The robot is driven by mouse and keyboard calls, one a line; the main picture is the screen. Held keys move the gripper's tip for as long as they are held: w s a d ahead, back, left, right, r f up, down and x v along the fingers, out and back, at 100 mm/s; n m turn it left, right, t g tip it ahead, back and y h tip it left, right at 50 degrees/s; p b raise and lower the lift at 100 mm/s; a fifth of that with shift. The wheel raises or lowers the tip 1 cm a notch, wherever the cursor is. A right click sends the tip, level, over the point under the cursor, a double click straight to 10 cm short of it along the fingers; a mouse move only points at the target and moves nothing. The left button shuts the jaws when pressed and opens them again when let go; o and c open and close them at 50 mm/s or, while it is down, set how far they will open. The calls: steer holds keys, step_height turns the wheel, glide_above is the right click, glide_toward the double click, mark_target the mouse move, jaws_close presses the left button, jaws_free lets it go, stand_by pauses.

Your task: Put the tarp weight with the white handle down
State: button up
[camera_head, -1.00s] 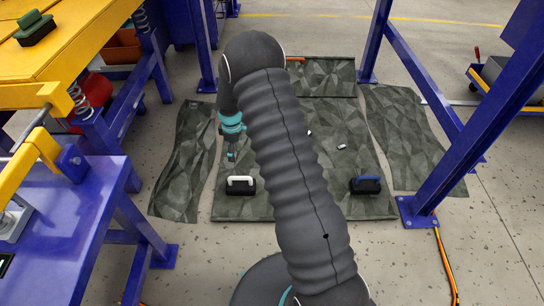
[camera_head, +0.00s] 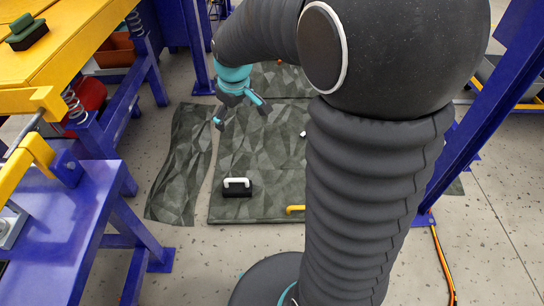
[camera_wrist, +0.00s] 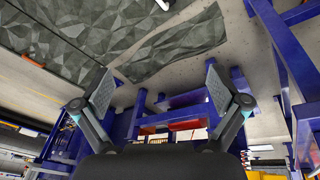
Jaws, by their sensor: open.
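The tarp weight with the white handle (camera_head: 237,188) is a black block standing upright on the dark tarp (camera_head: 262,150), near its front left part. My gripper (camera_head: 241,112) is open and empty. In the head view it hangs above and behind the weight, apart from it. In the wrist view my two fingers (camera_wrist: 160,92) are spread wide with nothing between them. The white-handled weight is not clearly visible in the wrist view.
A yellow handle (camera_head: 295,209) shows at the tarp's front edge, partly behind my arm. A green-handled block (camera_head: 27,31) sits on the yellow table (camera_head: 80,35). A blue bench (camera_head: 75,225) and blue frame posts (camera_head: 196,45) flank the tarps. Bare floor lies in front.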

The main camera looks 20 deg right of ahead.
steer(key=s+r+m+t, duration=0.1)
steer(key=s+r+m, duration=0.2)
steer(key=s, duration=0.9)
steer(key=s+r+m+t, duration=0.1)
steer(key=s+r+m, duration=0.2)
steer(key=s, duration=0.8)
steer(key=shift+v, duration=0.85)
